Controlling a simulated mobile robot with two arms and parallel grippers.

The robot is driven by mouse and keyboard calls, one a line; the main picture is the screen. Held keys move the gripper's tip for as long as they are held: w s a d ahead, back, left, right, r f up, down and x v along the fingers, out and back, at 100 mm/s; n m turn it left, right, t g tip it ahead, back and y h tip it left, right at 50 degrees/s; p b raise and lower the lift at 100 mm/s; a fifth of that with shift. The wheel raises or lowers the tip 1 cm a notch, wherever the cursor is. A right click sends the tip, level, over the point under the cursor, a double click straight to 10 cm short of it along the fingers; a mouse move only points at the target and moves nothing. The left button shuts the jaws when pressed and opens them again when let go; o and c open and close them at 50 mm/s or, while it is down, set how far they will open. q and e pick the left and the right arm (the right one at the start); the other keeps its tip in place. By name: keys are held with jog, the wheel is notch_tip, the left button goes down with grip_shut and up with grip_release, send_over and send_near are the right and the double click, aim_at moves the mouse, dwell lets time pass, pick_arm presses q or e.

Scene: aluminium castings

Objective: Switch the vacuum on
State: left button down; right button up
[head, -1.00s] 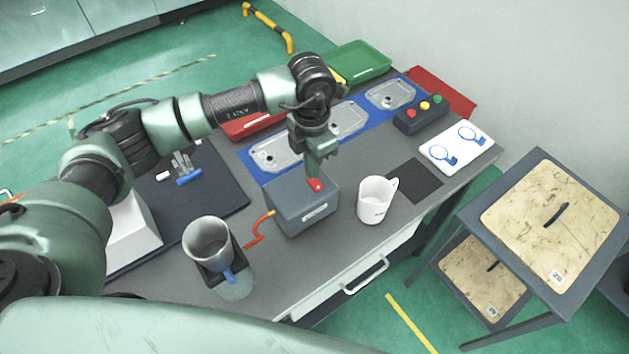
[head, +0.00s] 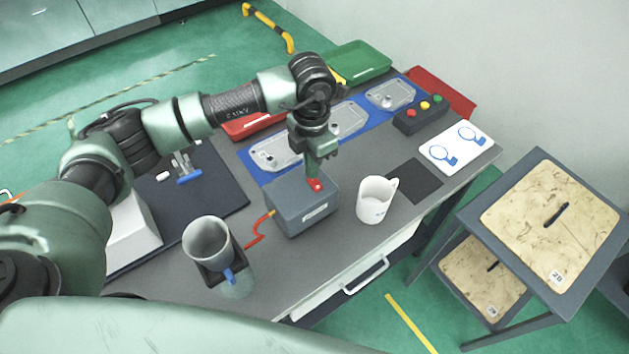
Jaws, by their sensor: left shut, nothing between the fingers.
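The vacuum unit looks to be a grey box (head: 292,210) with a red hose (head: 257,235) at its left side and a red switch (head: 315,185) on top. My left gripper (head: 314,172) points down over the box, shut and empty. Its fingertips are at the red switch, touching it or just behind it; I cannot tell which. The gripper hides part of the box top. Whether the switch is on or off cannot be seen. My right gripper is not in view.
A white mug (head: 375,200) stands close to the right of the box. A grey cup (head: 207,240) stands at the left front. Castings (head: 390,94) lie on a blue mat behind, beside a button box (head: 420,114). A dark pad (head: 415,181) lies clear at the right.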

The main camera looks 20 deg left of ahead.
pick_arm(q)
jog(key=shift+s+f+b, duration=0.1)
jog(key=shift+f+b, duration=0.9)
jog(key=shift+f, duration=0.05)
dwell(0.7)
jog(key=shift+r, duration=0.15)
jog(key=shift+r+p, duration=0.45)
jog(key=shift+r, duration=0.1)
jog(key=shift+r+p, duration=1.2)
jog(key=shift+r, duration=1.65)
jog(key=shift+f, duration=0.1)
